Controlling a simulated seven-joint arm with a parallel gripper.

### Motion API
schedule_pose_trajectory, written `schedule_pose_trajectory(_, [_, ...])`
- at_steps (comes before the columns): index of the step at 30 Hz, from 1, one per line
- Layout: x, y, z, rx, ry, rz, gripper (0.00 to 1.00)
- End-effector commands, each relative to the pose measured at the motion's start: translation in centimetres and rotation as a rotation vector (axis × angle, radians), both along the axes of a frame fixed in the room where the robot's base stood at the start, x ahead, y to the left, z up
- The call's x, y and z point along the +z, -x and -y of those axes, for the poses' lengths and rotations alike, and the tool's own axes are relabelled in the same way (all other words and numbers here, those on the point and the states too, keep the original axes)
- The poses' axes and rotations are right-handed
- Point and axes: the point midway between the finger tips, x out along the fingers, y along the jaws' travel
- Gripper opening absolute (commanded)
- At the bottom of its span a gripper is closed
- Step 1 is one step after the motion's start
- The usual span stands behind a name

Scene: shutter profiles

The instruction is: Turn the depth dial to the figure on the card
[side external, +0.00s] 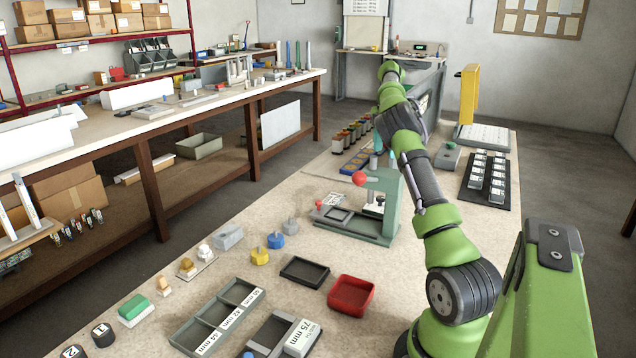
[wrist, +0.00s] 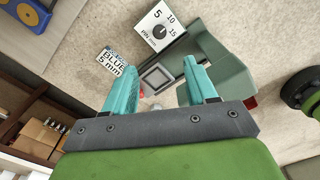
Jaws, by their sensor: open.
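The depth dial (wrist: 160,32) is a black knob on a white plate marked 5, 10 and 15, near the top of the wrist view. Its pointer is too small to read surely. The card (wrist: 115,62) lies to its left and reads BLUE 5 mm; its top line is unclear. The green press (wrist: 225,75) stands beside the dial; in the side view it (side external: 385,226) is on the bench below my arm. My gripper (wrist: 163,67) has two teal fingers, apart and empty. The dial appears beyond the fingertips, not between them. The side view mostly hides the gripper.
A blue tray (wrist: 35,14) is at the top left of the wrist view. The side view shows a red tray (side external: 351,296), a black tray (side external: 304,271) and a grey divided tray (side external: 205,325) in front of the press.

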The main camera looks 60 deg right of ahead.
Motion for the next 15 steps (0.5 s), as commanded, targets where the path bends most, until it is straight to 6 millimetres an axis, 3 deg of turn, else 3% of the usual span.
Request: schedule_pose_trajectory(15, [-10.8, 0.0, -0.1, 0.003, -0.002, -0.001, 0.57])
